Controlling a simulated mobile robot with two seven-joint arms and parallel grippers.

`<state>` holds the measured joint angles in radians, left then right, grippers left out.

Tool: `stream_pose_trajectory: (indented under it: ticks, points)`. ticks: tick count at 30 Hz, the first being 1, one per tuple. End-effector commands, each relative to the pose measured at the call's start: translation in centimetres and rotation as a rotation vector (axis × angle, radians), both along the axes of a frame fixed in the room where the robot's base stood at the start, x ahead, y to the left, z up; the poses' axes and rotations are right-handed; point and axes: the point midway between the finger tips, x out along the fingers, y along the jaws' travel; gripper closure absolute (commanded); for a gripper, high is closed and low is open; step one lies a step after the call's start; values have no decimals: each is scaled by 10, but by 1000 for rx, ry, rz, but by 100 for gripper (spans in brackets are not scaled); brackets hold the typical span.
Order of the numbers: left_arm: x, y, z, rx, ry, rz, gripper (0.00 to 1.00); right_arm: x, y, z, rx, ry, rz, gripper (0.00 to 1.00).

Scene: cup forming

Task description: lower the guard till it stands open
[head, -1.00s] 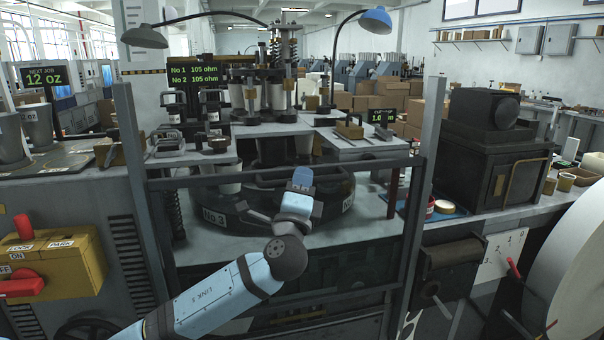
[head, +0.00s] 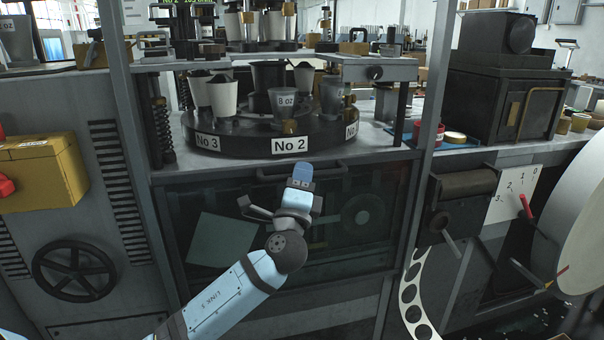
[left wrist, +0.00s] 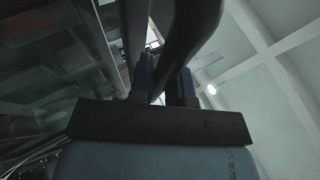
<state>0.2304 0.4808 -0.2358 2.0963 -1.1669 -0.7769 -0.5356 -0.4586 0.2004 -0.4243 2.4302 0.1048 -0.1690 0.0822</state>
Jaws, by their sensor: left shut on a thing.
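The guard (head: 200,178) is a dark see-through pane with a grey frame between two upright posts. In the head view its top rail lies below the carousel (head: 245,141), leaving the carousel's front uncovered. A dark bar handle (head: 330,167) runs along the guard's upper edge. My left gripper (head: 302,175) is at the middle of this handle and shut on it; my wrist hides part of the grip. In the left wrist view, the fingers (left wrist: 166,88) close around the dark bar (left wrist: 190,35). My right gripper is not in view.
Cups, one marked 8 oz (head: 284,102), stand on the carousel. A handwheel (head: 75,270) and yellow switch box (head: 38,173) are at left. A crank with a red grip (head: 525,206) and a large pale disc (head: 575,225) are at right.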

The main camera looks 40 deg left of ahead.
Motion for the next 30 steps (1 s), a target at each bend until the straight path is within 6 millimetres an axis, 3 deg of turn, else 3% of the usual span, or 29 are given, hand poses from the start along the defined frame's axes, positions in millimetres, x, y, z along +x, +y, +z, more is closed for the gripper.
stream_pose_trajectory:
  ticks: [13,14,17,26,30]
  points:
    - [0,-1,-4,-1,1,-2,100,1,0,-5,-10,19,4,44]
    - [0,-1,-4,-1,1,-2,79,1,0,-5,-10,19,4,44]
    - [0,0,-4,-1,1,-1,59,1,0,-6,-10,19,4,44]
    - [-1,-1,-5,-1,1,-1,59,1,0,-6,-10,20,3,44]
    - [-12,-6,-13,-2,3,-2,59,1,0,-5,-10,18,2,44]
